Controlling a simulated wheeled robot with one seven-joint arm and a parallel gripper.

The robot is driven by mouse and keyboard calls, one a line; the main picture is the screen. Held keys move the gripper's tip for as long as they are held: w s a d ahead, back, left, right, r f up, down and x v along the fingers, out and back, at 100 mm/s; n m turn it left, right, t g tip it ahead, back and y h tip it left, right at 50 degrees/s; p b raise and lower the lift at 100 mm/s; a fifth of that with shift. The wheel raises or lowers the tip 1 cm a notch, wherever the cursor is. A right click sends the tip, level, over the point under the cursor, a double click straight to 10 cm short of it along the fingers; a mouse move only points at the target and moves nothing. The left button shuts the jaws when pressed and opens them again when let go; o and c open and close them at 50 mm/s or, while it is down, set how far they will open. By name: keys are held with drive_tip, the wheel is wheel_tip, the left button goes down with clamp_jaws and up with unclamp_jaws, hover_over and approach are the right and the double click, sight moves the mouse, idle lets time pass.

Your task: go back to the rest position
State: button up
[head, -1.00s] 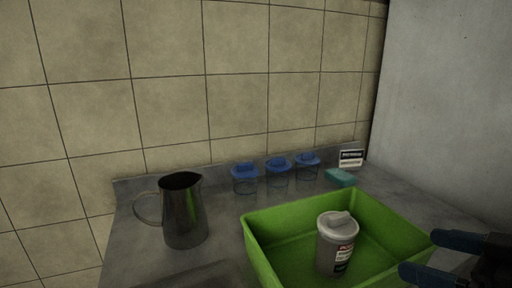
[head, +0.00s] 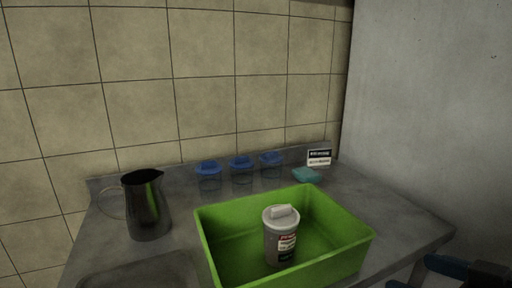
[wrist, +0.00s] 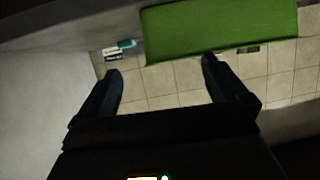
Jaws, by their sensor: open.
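My gripper (head: 414,273) is at the lower right corner of the head view, partly cut off by the frame edge. In the wrist view my gripper (wrist: 162,66) shows two dark blue fingers wide apart with nothing between them. It is apart from the green bin (head: 352,258), which stands on the grey counter to its left. The bin's green side (wrist: 218,33) also shows at the top of the wrist view. A grey lidded shaker with a label (head: 280,240) stands upright in the bin.
A metal pitcher (head: 147,208) stands at the left of the counter (head: 400,222). Several blue-lidded jars (head: 241,172), a teal sponge (head: 306,175) and a small sign (head: 319,157) line the back. A tiled wall is behind; a plain grey wall (head: 430,110) is at the right.

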drive_tip(key=s+a+f+m+h+p, duration=0.15)
drive_tip(key=s+f+m+h, duration=0.35)
drive_tip(key=s+f, duration=0.6)
drive_tip(key=s+a+r+t, duration=0.1)
drive_tip(key=s+a+r, duration=0.1)
drive_tip(key=s, duration=0.7)
drive_tip(key=s+a+r+t+p, duration=0.1)
drive_tip(key=s+a+r, duration=0.1)
drive_tip(key=s, duration=0.7)
drive_tip(key=shift+s+a+r+n, duration=0.15)
drive_tip(key=shift+a+n, duration=0.05)
drive_tip(key=shift+n, duration=0.1)
